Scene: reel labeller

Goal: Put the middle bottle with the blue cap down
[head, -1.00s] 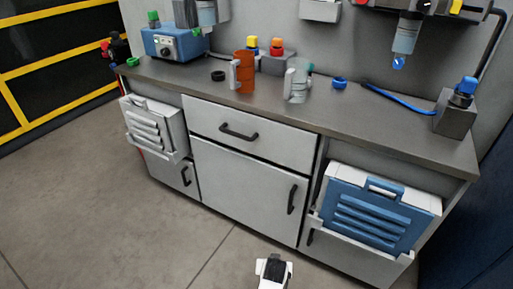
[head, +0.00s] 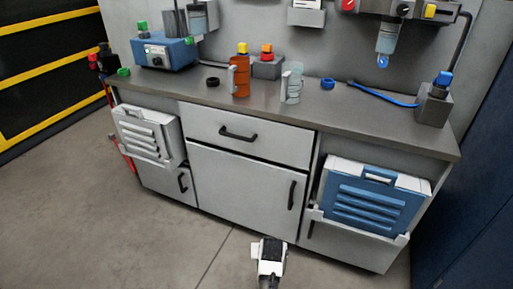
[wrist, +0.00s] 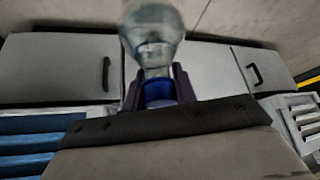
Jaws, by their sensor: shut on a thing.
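The bottle (wrist: 152,40) is clear and greyish, and shows at the top of the wrist view. Its blue cap (wrist: 159,92) is between the two dark fingers of my gripper (wrist: 158,88), which is shut on it. In the head view my gripper (head: 268,250) is low at the bottom, in front of the cabinet and over the floor. The bottle cannot be made out there.
The grey counter (head: 200,97) carries an orange mug (head: 239,77), a clear jug (head: 291,83), a loose blue ring (head: 327,84), a dark ring (head: 212,82) and a blue machine (head: 165,53). A grey block (head: 433,105) with a blue top stands at the right end. The counter's front middle is clear.

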